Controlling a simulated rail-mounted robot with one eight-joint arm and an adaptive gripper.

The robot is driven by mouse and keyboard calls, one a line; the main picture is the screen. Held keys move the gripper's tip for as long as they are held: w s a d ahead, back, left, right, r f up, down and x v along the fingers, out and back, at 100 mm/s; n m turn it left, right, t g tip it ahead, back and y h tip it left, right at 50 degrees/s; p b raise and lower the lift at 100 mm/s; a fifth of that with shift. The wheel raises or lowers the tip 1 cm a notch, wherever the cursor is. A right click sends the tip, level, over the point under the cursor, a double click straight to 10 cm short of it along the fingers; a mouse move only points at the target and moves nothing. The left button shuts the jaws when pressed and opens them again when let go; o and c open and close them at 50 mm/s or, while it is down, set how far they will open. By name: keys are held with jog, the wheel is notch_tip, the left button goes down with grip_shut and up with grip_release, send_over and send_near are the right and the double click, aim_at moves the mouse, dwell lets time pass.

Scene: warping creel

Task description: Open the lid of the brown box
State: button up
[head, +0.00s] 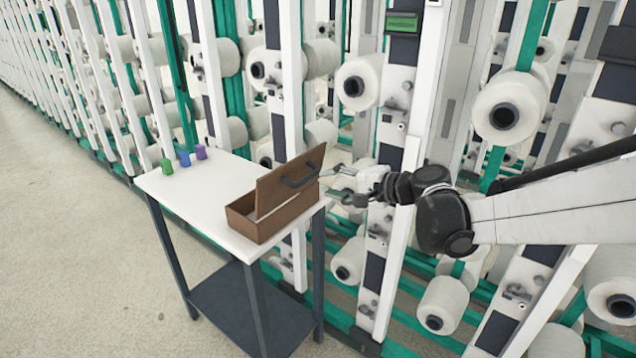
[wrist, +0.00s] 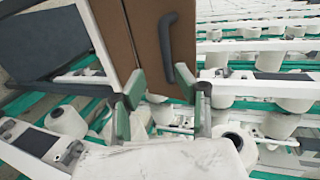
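The brown box (head: 270,220) sits at the right end of the white table. Its lid (head: 278,182) is raised and stands tilted above the box, with part of the opening showing. A black handle (head: 300,181) is on the lid's outer face. My gripper (head: 338,184) is just right of the lid. In the wrist view, my gripper (wrist: 160,88) has its green-padded fingers apart, with nothing clearly held between them. The lid (wrist: 152,50) and handle (wrist: 168,45) are just beyond the fingertips. I cannot tell whether a finger touches the lid.
The white table (head: 190,200) also holds a green (head: 167,166), a blue (head: 184,159) and a purple (head: 201,152) small object at its far left. Creel posts and white yarn bobbins (head: 358,82) stand close behind and right of the table. The floor at left is clear.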

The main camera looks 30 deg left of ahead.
jog(key=v, duration=0.5)
jog(key=shift+s+d, duration=0.15)
jog(key=shift+d, duration=0.25)
jog(key=s+d+r+t+h, duration=0.1)
jog(key=s+d+t+h, duration=0.2)
jog(key=d, duration=0.8)
jog(key=s+d+h, duration=0.4)
jog(key=s+d, duration=0.2)
jog(key=d, duration=0.5)
jog(key=s+d+f+n+t+h, duration=0.1)
jog(key=s+d+f+h, duration=0.1)
jog(key=s+d, duration=0.5)
jog(key=s+d+f+t+h, duration=0.1)
jog(key=s+d+h, duration=0.4)
jog(key=d, duration=0.9)
jog(key=shift+s+d+f+n, duration=0.4)
jog(key=shift+s+f, duration=0.45)
jog(key=shift+s, duration=0.15)
